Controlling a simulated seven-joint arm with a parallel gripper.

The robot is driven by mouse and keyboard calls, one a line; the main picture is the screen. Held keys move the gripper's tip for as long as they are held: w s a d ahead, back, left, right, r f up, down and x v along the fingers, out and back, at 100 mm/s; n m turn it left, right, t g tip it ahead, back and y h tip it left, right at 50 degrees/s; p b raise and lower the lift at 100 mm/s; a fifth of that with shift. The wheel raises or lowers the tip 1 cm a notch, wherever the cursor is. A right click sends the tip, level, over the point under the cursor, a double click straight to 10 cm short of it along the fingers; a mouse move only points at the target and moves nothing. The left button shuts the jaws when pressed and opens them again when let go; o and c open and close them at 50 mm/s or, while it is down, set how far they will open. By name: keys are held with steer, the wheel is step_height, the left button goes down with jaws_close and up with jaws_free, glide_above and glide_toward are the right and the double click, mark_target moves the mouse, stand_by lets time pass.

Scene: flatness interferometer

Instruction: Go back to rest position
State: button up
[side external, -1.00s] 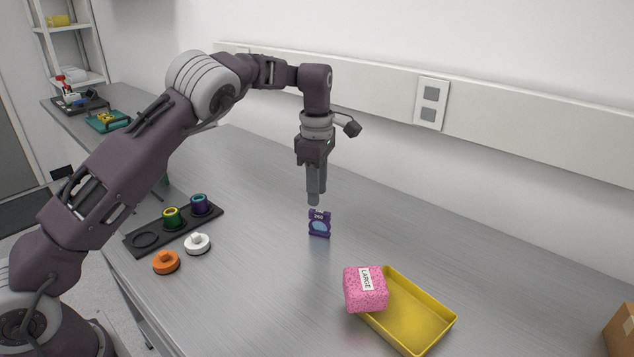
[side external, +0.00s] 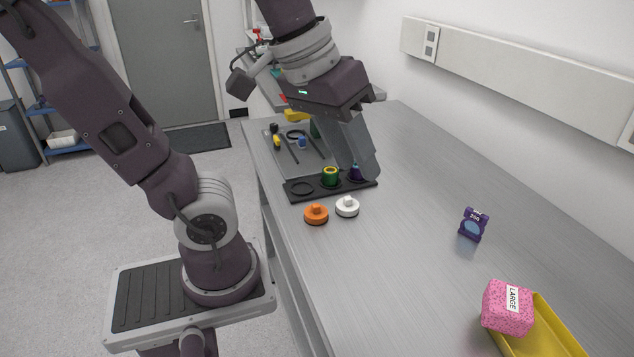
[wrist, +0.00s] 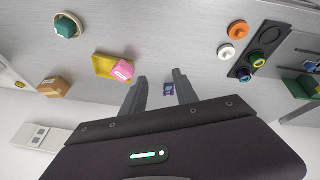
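My gripper (side external: 360,172) hangs tilted in the side external view, its fingers overlapping the view of the black tray. In the wrist view its two fingers (wrist: 159,77) stand apart with nothing held between them. A small purple holder (side external: 473,224) with a light blue window and a label reading 250 stands on the grey bench (side external: 420,270). It shows beyond the fingers in the wrist view (wrist: 168,89), well clear of them.
A black tray (side external: 302,188) holds a green-yellow ring (side external: 330,176) and a purple ring (side external: 355,173). Orange (side external: 316,214) and white (side external: 347,206) knobbed discs lie beside it. A pink LARGE block (side external: 507,307) rests at a yellow tray (side external: 548,329). A cardboard box (wrist: 54,87) stands farther off.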

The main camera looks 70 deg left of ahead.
steer(key=s+f+m, duration=0.3)
steer(key=s, duration=0.2)
steer(key=shift+s+f+m+t+y, duration=0.15)
steer(key=shift+f+m+t+y, duration=0.15)
steer(key=shift+t+y, duration=0.1)
stand_by(0.7)
